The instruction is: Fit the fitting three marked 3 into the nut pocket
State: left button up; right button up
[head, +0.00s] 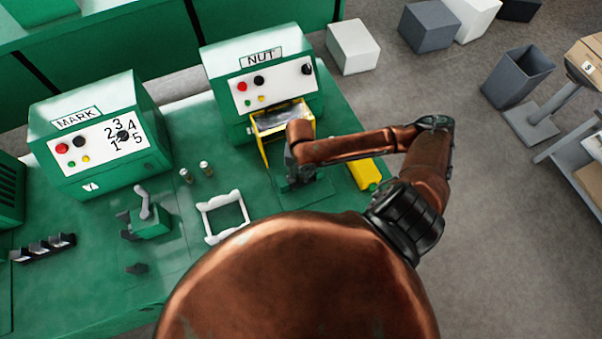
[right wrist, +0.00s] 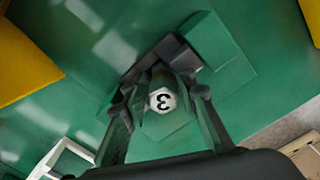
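The fitting three (right wrist: 162,100) shows its pale end face with a black 3, upside down in the right wrist view. My right gripper (right wrist: 162,106) has its fingers on both sides of it and appears shut on it. In the head view my right gripper (head: 301,178) is low over a green block in front of the NUT machine (head: 262,85); the arm hides the fitting there. Just beyond the fitting is a stepped green block (right wrist: 212,42) with dark parts beside it. I cannot tell the nut pocket for sure, nor whether the fitting touches it. My left gripper is out of view.
The NUT machine's yellow-sided tray (head: 265,150) is close behind the gripper. A yellow box (head: 362,173) lies to the right. A white frame (head: 223,236), two small upright fittings (head: 206,168) and a lever tool (head: 150,222) are to the left. The MARK machine (head: 90,135) is farther left.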

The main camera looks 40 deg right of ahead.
jog(key=shift+o, duration=0.8)
jog(key=shift+r, duration=0.15)
notch_tip(320, 180, up, 12)
jog(key=shift+p, duration=0.8)
